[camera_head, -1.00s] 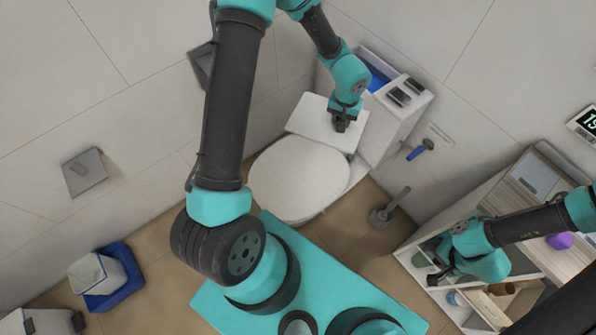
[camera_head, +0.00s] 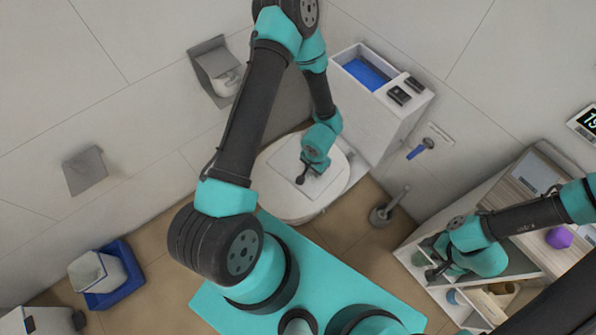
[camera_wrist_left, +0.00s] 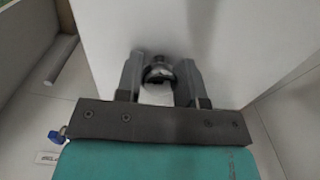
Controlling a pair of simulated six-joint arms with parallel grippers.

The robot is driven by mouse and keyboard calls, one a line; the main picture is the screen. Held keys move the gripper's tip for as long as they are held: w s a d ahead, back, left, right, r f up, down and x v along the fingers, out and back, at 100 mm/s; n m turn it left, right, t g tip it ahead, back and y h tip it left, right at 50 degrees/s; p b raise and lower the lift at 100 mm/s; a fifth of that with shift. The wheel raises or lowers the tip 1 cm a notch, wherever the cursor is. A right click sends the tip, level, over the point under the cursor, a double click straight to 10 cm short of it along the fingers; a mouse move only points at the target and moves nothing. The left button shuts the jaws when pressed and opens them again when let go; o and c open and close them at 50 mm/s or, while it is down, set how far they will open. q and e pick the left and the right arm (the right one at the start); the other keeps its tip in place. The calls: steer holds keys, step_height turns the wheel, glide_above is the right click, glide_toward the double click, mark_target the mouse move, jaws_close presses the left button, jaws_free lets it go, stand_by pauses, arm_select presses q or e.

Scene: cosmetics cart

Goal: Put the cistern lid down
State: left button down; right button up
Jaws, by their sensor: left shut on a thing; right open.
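The white cistern lid (camera_head: 284,162) is a flat panel over the closed toilet seat cover (camera_head: 338,187). I cannot tell whether it touches the cover or hangs just above it. My left gripper (camera_head: 302,179) is shut on the lid's round knob, and the left wrist view shows its fingers (camera_wrist_left: 160,80) on either side of it, with the lid (camera_wrist_left: 225,45) filling the background. The cistern (camera_head: 372,122) stands open behind the toilet, blue inside. My right gripper (camera_head: 434,273) is open and empty in front of the shelf unit.
A shelf cart (camera_head: 408,252) with bottles stands at the right. A toilet brush (camera_head: 383,214) stands on the floor beside the toilet. A blue-handled sprayer (camera_head: 420,149) hangs on the wall. A paper holder (camera_head: 212,62) is on the left wall, and a bin (camera_head: 97,273) stands lower left.

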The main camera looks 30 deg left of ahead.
arm_select(q)
steer(key=s+d+f+m, duration=0.2)
steer(key=s+d+f, duration=0.2)
steer(key=s+f, duration=0.4)
steer(key=s, duration=0.3)
steer(key=shift+s+f, duration=0.15)
steer(key=shift+s, duration=0.15)
steer(key=w+a, duration=0.2)
steer(key=w, duration=0.2)
steer(key=w+a+f, duration=0.1)
steer(key=w+a, duration=0.2)
steer(key=w, duration=0.1)
steer(key=w+a, duration=0.3)
steer(key=w, duration=0.2)
steer(key=shift+a+f, duration=0.1)
steer(key=shift+f, duration=0.1)
steer(key=shift+w+a+f, duration=0.1)
steer(key=shift+w+a, duration=0.15)
steer(key=shift+w, duration=0.1)
steer(key=shift+f, duration=1.65)
steer(key=shift+f, duration=0.15)
steer(key=c, duration=0.7)
jaws_free()
steer(key=shift+s, duration=0.1)
steer(key=shift+c, duration=0.2)
